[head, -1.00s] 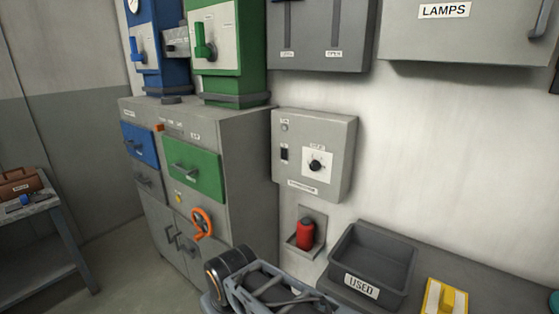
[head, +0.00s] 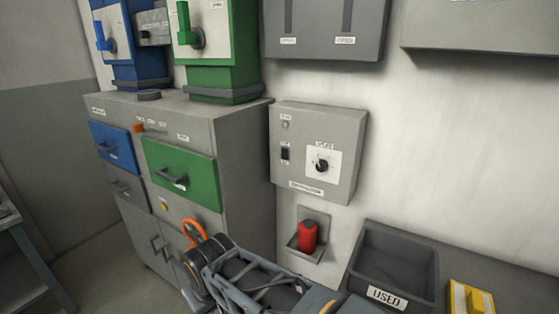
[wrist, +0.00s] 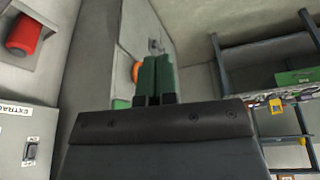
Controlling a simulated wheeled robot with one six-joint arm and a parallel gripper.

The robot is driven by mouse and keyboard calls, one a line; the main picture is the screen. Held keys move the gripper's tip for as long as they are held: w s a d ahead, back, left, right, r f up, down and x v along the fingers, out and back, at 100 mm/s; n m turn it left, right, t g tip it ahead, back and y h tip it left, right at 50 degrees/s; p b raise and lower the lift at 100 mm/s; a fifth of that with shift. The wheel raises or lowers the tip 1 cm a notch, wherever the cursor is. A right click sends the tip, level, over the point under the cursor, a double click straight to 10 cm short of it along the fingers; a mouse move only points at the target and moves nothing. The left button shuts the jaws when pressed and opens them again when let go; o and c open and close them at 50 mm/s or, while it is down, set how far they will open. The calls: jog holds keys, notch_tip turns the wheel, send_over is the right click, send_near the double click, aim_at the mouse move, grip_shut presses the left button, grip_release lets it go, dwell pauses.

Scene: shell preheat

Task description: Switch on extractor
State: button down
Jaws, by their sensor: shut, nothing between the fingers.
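The extractor box (head: 316,130) is a grey wall box right of the cabinet. It has a small dark rocker switch (head: 285,153) at its left, a small lamp (head: 285,125) above that, and a black knob (head: 322,165) on a white plate. I cannot tell the switch's position. In the wrist view part of the extractor box (wrist: 12,152) with its label and switch (wrist: 31,150) shows at lower left. My gripper (wrist: 156,62) has green fingers, shut together and empty, away from the switch. In the head view only my arm shows, at the bottom.
A red cylinder (head: 307,235) sits in a wall holder below the box. A grey USED bin (head: 387,297) and a yellow item (head: 470,298) are on the bench at right. The grey cabinet (head: 240,150) with a green drawer (head: 180,176) stands left.

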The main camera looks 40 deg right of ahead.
aim_at(284, 158)
jog(key=w+d+r+n+h, duration=0.1)
jog(key=w+d+r+h, duration=0.2)
jog(key=d, duration=0.7)
jog(key=w+d+r+h, duration=0.3)
jog(key=w+d+h, duration=0.4)
jog(key=w+d, duration=0.4)
jog(key=w+d+r+n+h, duration=0.1)
jog(key=w+d+r+h, duration=0.3)
jog(key=d, duration=0.7)
jog(key=shift+w+d+n+h, duration=0.25)
jog(key=shift+w+h, duration=0.75)
jog(key=shift+w, duration=0.65)
jog(key=p+x, duration=0.5)
jog(key=x, duration=0.9)
jog(key=shift+w+a, duration=0.1)
jog(key=shift+w, duration=0.1)
jog(key=shift+f, duration=0.1)
